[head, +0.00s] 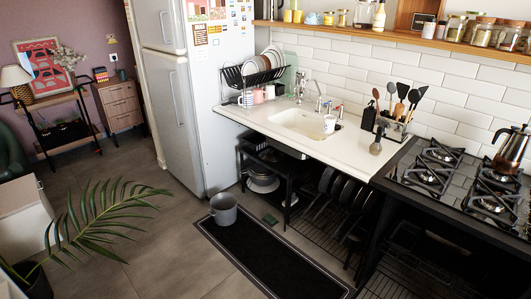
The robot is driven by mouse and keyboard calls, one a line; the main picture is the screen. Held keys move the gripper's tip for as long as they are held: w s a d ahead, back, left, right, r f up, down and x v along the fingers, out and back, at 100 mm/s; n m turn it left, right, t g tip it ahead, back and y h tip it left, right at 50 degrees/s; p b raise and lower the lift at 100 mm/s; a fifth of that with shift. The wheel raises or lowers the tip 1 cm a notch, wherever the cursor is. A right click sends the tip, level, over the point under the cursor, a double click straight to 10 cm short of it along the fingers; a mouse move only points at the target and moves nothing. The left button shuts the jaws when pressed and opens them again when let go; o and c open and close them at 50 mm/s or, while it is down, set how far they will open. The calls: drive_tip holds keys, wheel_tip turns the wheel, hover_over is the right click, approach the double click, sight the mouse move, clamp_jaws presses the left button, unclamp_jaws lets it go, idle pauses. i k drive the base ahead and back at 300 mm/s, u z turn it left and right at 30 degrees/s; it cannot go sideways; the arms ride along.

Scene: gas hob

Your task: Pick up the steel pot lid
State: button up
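I cannot make out a steel pot lid for certain in the head view. A grey metal pot (223,209) stands upright on the floor at the left end of the dark mat, and its top looks open. Several dark pans or lids (340,195) stand on edge in a rack under the counter, too dim to tell apart. Light-coloured cookware (263,182) sits on a low black shelf under the counter. My gripper is not in view.
The white counter (350,148) holds a sink (300,122), a dish rack (255,78) and a utensil holder (393,128). A moka pot (510,150) stands on the gas hob (440,165). A dark mat (265,255) lies on the floor. A palm plant (90,225) leans in at left. Grey floor (160,250) between is clear.

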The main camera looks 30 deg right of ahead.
sight(270, 155)
drive_tip(key=u, duration=0.25)
drive_tip(key=i, duration=1.55)
drive_tip(key=u, duration=0.25)
drive_tip(key=i, duration=1.4)
drive_tip(key=u, duration=0.05)
